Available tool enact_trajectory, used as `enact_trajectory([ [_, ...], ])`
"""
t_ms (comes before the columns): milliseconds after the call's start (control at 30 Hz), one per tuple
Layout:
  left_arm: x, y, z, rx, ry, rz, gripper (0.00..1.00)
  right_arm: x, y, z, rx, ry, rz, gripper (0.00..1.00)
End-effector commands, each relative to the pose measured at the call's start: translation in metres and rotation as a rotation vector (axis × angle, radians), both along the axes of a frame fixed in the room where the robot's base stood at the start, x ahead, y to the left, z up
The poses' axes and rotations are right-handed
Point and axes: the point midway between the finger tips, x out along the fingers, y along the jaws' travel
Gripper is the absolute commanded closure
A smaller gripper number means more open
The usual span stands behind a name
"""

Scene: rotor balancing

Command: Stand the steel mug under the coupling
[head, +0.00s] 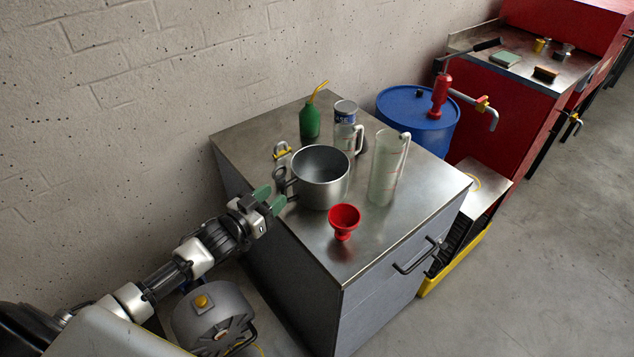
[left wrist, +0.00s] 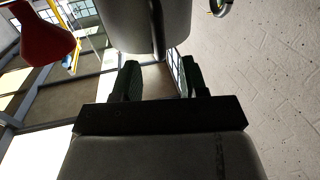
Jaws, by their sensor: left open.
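The steel mug (head: 320,180) stands upright on the metal-topped cabinet, its handle (head: 281,178) toward my left gripper. My left gripper (head: 268,201) is open, its green fingertips close beside the mug's handle side at the cabinet's left edge. In the left wrist view the grey mug wall (left wrist: 145,25) fills the top, just beyond the open fingers (left wrist: 158,80). I cannot tell whether they touch the handle. I cannot identify the coupling for certain. My right gripper is not in view.
On the cabinet top (head: 345,262) stand a red funnel (head: 344,219), a clear jug (head: 385,168), a labelled container (head: 346,128) and a green oil can (head: 310,121). A blue drum (head: 415,110) with a red pump (head: 440,95) stands behind. The cabinet's front corner is clear.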

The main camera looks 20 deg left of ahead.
Motion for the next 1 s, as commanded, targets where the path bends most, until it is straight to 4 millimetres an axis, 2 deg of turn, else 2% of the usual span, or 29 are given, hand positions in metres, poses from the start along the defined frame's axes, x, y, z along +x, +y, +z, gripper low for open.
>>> enact_trajectory([
  [100,0.018,-0.005,0.001,-0.002,-0.003,0.001,0.57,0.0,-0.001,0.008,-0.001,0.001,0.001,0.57],
  [233,0.033,-0.01,-0.001,-0.003,-0.001,0.0,0.57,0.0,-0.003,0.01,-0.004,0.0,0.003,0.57],
  [567,0.039,-0.012,-0.003,-0.001,-0.001,0.0,0.57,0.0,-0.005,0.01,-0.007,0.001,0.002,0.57],
  [833,0.039,-0.012,-0.003,-0.001,0.0,0.0,0.97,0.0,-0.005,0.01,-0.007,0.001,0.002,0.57],
  [867,0.039,-0.012,-0.003,-0.001,0.0,0.0,1.0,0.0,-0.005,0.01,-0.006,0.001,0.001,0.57],
  [1000,0.039,-0.012,-0.003,-0.001,0.0,0.0,1.0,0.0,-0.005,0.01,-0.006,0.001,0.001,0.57],
])
